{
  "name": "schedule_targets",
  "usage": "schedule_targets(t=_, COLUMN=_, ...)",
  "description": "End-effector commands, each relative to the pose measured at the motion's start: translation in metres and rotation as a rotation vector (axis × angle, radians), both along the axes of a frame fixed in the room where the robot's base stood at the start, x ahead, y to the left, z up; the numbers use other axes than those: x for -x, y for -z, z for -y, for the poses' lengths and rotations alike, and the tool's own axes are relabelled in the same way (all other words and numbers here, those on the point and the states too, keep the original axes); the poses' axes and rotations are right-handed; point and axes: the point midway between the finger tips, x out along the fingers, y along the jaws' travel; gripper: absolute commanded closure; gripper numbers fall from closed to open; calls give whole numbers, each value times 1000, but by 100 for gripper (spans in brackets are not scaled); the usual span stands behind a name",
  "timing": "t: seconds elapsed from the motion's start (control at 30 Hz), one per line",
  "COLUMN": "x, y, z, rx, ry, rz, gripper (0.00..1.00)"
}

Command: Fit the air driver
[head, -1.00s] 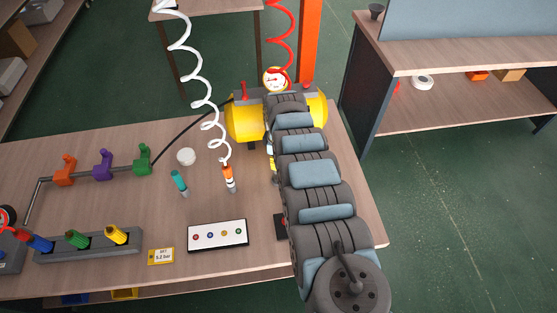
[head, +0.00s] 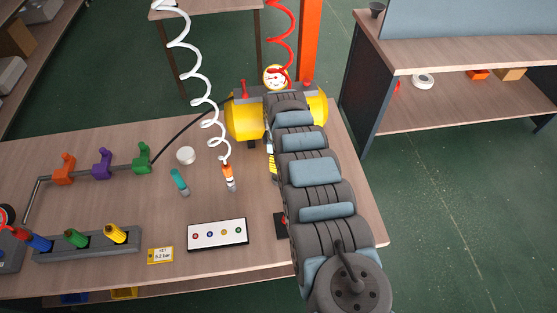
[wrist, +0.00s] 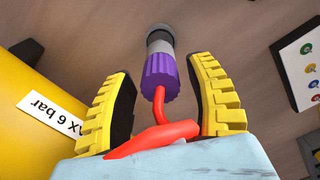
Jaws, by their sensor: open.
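My gripper (wrist: 163,100) is open, its two yellow ribbed fingers on either side of a purple ribbed collar (wrist: 160,78) with a grey barrel. Clear gaps show between the collar and both fingers. A bent red piece (wrist: 158,118) runs from the collar to near my palm. In the head view my arm hides most of this, and one yellow finger (head: 272,164) shows beside it. I cannot tell which piece is the air driver.
A yellow tank (head: 244,122), marked 6 bar in the wrist view (wrist: 35,75), stands close by. A rack (head: 88,246) holds blue, green and yellow plugs. A pipe bears orange, purple and green valves (head: 102,164).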

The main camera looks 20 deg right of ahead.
Motion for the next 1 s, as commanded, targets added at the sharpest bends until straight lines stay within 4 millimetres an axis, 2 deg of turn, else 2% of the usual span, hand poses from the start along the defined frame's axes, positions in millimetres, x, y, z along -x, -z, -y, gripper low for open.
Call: schedule_targets(t=1.0, x=0, y=-103, z=2, rx=4, ry=0, rz=3, gripper=45)
